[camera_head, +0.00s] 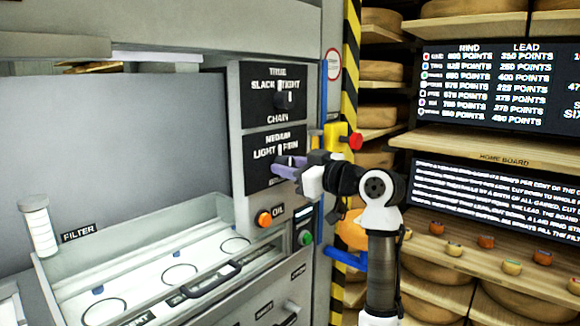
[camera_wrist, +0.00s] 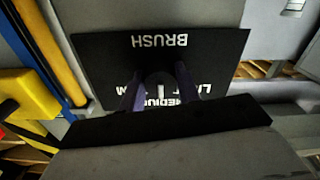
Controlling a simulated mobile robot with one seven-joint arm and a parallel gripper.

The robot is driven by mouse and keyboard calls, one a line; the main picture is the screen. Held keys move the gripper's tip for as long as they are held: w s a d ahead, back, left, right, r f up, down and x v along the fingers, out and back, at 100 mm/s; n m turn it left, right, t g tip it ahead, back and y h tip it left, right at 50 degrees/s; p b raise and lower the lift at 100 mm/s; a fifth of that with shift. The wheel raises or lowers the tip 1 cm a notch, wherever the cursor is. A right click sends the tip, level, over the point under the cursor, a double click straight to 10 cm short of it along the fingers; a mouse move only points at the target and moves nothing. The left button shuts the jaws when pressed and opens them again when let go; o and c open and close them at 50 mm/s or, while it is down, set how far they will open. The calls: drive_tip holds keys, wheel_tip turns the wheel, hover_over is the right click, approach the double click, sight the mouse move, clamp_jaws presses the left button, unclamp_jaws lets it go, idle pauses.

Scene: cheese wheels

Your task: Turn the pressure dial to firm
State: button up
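The pressure dial is a dark round knob (camera_wrist: 160,80) with a white pointer line, on a black panel (camera_wrist: 215,48) marked BRUSH, with MEDIUM, LIGHT and a partly hidden FIRM. The wrist view shows the panel upside down. The pointer is toward MEDIUM. In the head view the panel (camera_head: 262,138) has LIGHT on the left and FIRM on the right. My gripper (camera_head: 283,164) is at the panel and hides its lower part. In the wrist view its purple fingers (camera_wrist: 160,88) are apart, one on each side of the knob. I cannot tell whether they touch it.
Above is a chain dial (camera_head: 284,101) marked SLACK, TRUE, TIGHT. Below are an orange OIL button (camera_head: 264,218) and a green button (camera_head: 305,238). A yellow box with a red button (camera_head: 355,141) stands right of the panel. Cheese shelves (camera_head: 470,140) are farther right.

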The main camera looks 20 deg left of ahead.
drive_tip(key=shift+c, duration=0.7)
drive_tip(key=shift+m, duration=0.4)
drive_tip(key=m+p, duration=0.2)
drive_tip(key=m, duration=0.1)
drive_tip(key=shift+r+m, duration=0.15)
drive_tip(key=shift+m, duration=0.15)
drive_tip(key=shift+m+p, duration=1.4)
drive_tip(key=shift+m, duration=0.8)
drive_tip(key=o, duration=1)
drive_tip(key=shift+c, duration=0.2)
